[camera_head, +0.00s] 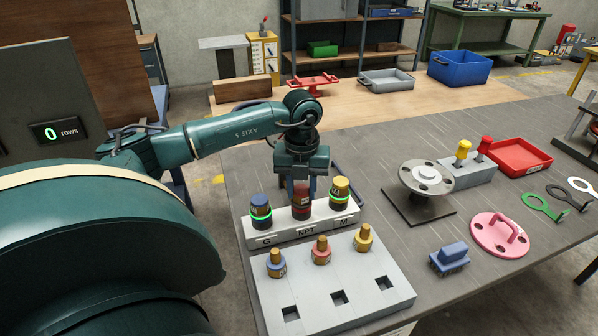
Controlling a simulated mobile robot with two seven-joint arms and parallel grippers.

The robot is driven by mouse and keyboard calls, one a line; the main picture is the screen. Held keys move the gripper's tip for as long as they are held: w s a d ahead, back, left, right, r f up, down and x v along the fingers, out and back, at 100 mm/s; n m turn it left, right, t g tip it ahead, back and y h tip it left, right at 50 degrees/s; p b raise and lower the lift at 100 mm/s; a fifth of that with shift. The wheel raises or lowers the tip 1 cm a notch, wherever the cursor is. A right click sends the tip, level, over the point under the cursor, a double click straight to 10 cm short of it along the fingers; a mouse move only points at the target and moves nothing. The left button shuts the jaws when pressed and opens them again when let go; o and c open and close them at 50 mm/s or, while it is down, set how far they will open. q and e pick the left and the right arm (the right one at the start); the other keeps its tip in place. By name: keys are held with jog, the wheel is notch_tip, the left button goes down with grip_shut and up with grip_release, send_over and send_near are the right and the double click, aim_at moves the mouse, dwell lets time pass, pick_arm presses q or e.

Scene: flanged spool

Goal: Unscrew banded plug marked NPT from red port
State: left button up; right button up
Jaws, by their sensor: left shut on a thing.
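A grey block (252,234) with labels G, NPT and M holds three dark ports in a row. The red port (301,212) stands in the middle, behind the NPT label. My left gripper (302,187) points straight down over it, shut on the red-topped plug there. The fingers hide most of the plug, so its band and marking cannot be read. The blue-topped port (260,211) and yellow-topped port (340,194) on either side show glowing green rings. My right gripper is not in view.
A grey tray (395,290) in front holds blue, red and yellow brass-topped plugs (321,251) behind empty square holes. To the right are a flanged spool (425,180), a blue block (449,257), a pink disc (499,236) and a red tray (520,158). Some bare table lies between them.

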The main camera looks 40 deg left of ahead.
pick_arm(q)
jog(key=n, duration=0.3)
jog(key=shift+p, duration=0.4)
jog(key=n+p, duration=0.1)
jog(key=n, duration=0.3)
jog(key=shift+n, duration=0.4)
jog(key=n+p, duration=0.1)
jog(key=n, duration=0.1)
jog(key=shift+s+f+n, duration=0.1)
jog(key=shift+n, duration=0.3)
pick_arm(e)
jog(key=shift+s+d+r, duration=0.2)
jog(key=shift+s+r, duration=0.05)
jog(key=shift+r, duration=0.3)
pick_arm(q)
jog(key=shift+d+r+n+p, duration=0.1)
jog(key=shift+r+n+p, duration=0.1)
jog(key=shift+n+p, duration=0.5)
jog(key=shift+n, duration=0.9)
jog(key=n, duration=0.4)
jog(key=shift+f+n, duration=0.1)
jog(key=shift+n, duration=0.2)
jog(key=n, duration=0.4)
jog(key=o, duration=1.3)
jog(key=shift+c, duration=0.2)
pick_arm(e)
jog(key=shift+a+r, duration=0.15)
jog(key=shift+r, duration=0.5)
